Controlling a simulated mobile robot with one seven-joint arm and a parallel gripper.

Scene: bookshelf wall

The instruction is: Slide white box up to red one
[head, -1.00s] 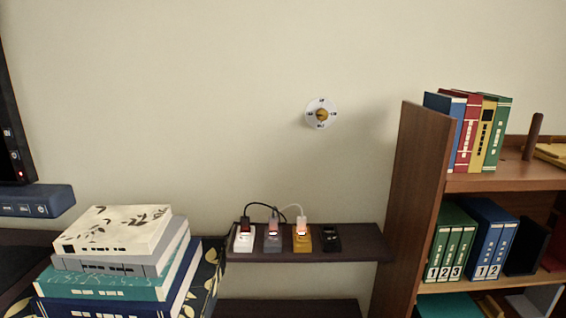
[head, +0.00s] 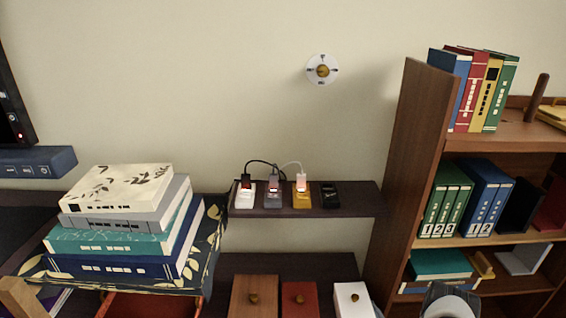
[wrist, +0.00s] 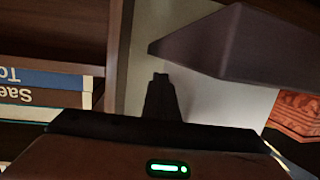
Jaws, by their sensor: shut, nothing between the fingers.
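The white box (head: 353,300) has a brass-coloured knob and stands on the lower dark shelf, at the bottom of the head view. The red box (head: 299,302) with a similar knob stands to its left, with a narrow gap between the two. The lower parts of both boxes are cut off by the frame edge. My gripper (wrist: 160,82) shows in the wrist view as dark fingers closed together with nothing between them. The fingers are not in the head view, and neither box can be made out clearly in the wrist view.
A brown box (head: 253,300) stands left of the red one. Above hangs a dark shelf (head: 360,199) with several small plugged-in devices. A bookcase side panel (head: 405,180) rises on the right. A book stack (head: 120,225) stands at the left. Books (wrist: 50,85) show in the wrist view.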

